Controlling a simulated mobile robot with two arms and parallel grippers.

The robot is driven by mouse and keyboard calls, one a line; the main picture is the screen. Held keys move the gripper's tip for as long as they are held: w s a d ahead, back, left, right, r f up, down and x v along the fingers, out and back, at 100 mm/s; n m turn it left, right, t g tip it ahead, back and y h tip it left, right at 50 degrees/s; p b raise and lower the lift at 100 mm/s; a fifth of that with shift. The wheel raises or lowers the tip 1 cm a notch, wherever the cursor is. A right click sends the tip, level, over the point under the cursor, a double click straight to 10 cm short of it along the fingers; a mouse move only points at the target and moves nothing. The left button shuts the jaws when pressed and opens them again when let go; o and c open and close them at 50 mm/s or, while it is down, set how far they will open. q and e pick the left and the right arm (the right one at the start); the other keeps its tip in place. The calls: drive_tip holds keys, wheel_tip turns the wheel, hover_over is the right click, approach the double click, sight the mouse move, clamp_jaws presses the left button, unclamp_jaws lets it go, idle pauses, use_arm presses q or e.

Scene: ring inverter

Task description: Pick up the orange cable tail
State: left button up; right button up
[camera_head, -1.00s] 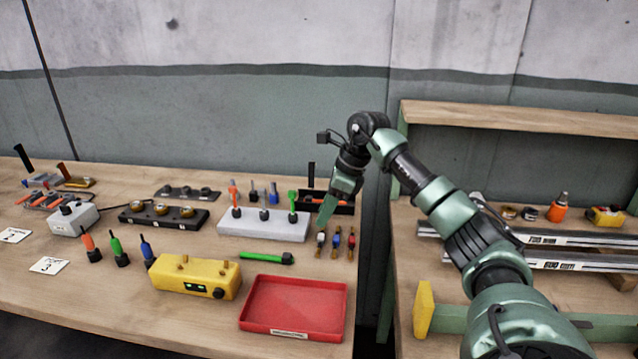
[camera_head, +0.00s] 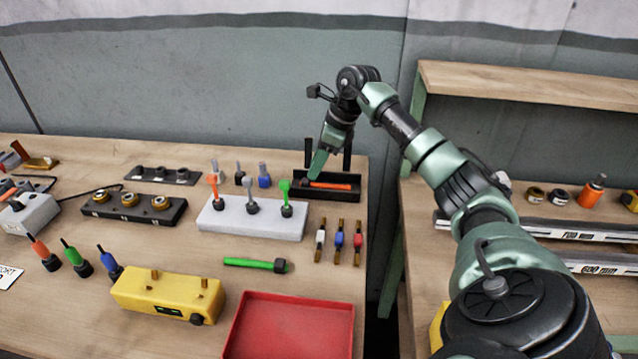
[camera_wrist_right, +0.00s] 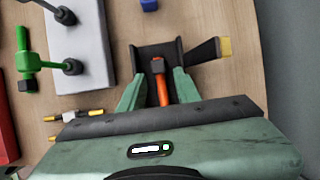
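An orange cable tail (camera_head: 332,186) lies in a black open tray (camera_head: 350,195) at the back right of the bench. In the right wrist view, the orange cable tail (camera_wrist_right: 163,92) has a dark end piece and lies within the black tray (camera_wrist_right: 143,52). My right gripper (camera_head: 317,170) reaches down at the tray's left part. In the right wrist view, the fingers of my right gripper (camera_wrist_right: 158,88) are apart, one on each side of the orange piece, with gaps showing. Whether they touch it lower down is hidden. My left gripper is not in view.
A grey block (camera_head: 250,218) with orange, grey and green connectors stands left of the tray. Small coloured pieces (camera_head: 339,238) lie in front of it. A green cable piece (camera_head: 250,264), a yellow box (camera_head: 165,295) and a red tray (camera_head: 290,328) are nearer.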

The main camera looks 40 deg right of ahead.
sight(308, 180)
drive_tip(key=x, duration=0.4)
drive_tip(key=shift+a+f+p, duration=0.1)
drive_tip(key=shift+f+p, duration=0.15)
drive_tip(key=shift+p, duration=0.1)
drive_tip(key=shift+c, duration=0.3)
clamp_jaws()
drive_tip(key=shift+r, duration=0.2)
